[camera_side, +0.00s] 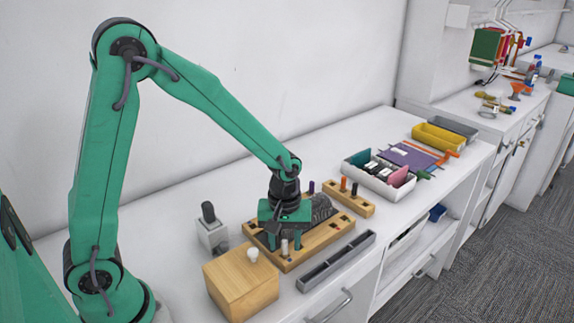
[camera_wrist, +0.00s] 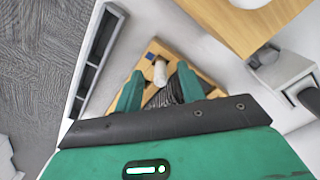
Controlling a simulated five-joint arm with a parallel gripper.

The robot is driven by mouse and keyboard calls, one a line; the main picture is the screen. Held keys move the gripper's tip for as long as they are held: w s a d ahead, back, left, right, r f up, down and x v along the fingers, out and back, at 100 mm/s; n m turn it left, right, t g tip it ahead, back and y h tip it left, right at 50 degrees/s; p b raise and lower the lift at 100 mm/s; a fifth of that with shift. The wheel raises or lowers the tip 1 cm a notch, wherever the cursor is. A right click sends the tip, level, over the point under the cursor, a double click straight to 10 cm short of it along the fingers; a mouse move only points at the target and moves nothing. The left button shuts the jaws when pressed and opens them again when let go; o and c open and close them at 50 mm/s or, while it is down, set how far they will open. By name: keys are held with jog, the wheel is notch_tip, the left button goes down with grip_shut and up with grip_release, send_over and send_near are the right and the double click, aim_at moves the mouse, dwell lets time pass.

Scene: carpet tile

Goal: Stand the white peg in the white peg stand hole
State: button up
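My gripper (camera_side: 284,243) is low over the wooden tray (camera_side: 316,248), pointing down. Its two green fingers (camera_wrist: 160,70) are apart, with a small white peg (camera_wrist: 160,73) between them and a gap on each side. In the side view the peg (camera_side: 284,248) shows between the fingers at the tray's near end. The peg's lower end is hard to make out. A white round fitting (camera_side: 252,254) sits on top of a wooden block (camera_side: 233,288); I cannot tell whether this is the peg stand. In the wrist view the block (camera_wrist: 225,22) is at the top right.
A white holder (camera_side: 212,235) with a dark upright handle stands behind the block. A grey slotted tray (camera_side: 336,262) lies along the front. A wooden rack (camera_side: 363,206) with coloured pegs and a white bin (camera_side: 378,180) stand farther right. Free counter lies behind the wooden tray.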

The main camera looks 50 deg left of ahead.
aim_at(285, 251)
jog(key=shift+f, duration=1.2)
grip_shut()
